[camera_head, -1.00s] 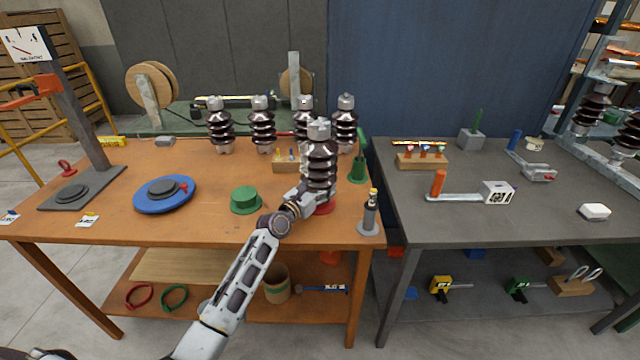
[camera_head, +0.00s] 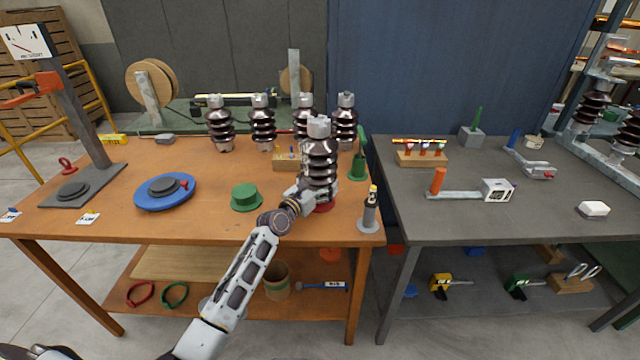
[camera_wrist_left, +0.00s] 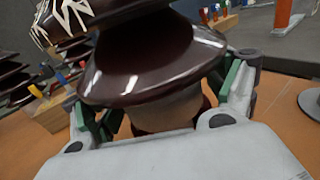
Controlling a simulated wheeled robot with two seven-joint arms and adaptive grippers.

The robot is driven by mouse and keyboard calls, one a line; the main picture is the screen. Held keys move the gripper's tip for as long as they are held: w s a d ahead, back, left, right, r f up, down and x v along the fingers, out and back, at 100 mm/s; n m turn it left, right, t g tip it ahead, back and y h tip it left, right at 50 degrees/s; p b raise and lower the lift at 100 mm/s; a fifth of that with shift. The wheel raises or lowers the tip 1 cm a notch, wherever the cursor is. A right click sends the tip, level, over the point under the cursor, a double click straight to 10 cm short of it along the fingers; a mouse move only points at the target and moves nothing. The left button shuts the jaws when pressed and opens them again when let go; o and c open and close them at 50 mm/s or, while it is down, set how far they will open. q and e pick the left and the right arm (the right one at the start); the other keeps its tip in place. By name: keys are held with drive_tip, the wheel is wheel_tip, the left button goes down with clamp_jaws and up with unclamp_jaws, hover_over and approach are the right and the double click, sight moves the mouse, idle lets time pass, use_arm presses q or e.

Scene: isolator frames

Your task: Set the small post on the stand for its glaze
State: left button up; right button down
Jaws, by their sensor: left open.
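A brown ribbed post (camera_head: 319,160) with a grey metal cap stands upright on a red stand (camera_head: 324,207) near the front right of the orange table. My left gripper (camera_head: 309,195) is at the lower part of this post. In the left wrist view the post (camera_wrist_left: 150,62) rises between the two green-padded fingers, which are spread with gaps beside its pale lower neck. A green stand (camera_head: 246,198) is empty, to the left of the post. My right gripper is not in view. The fingertips are partly hidden behind the post in the wrist view.
Several similar brown posts (camera_head: 262,125) stand in a row at the back. A grey bottle-like tool (camera_head: 371,207) stands close right of the held area, near the table edge. A blue turntable (camera_head: 150,198) lies at left. Open tabletop lies between turntable and green stand.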

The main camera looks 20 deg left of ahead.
use_arm(q)
drive_tip(key=shift+s, duration=0.1)
drive_tip(key=shift+s+a, duration=0.15)
drive_tip(key=shift+s, duration=0.2)
drive_tip(key=shift+v, duration=5.4)
drive_tip(key=shift+s+r, duration=0.1)
drive_tip(key=shift+s, duration=0.05)
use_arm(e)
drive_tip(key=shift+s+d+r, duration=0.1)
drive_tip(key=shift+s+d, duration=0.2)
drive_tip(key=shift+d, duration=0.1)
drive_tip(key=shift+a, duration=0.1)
use_arm(q)
drive_tip(key=shift+a, duration=0.1)
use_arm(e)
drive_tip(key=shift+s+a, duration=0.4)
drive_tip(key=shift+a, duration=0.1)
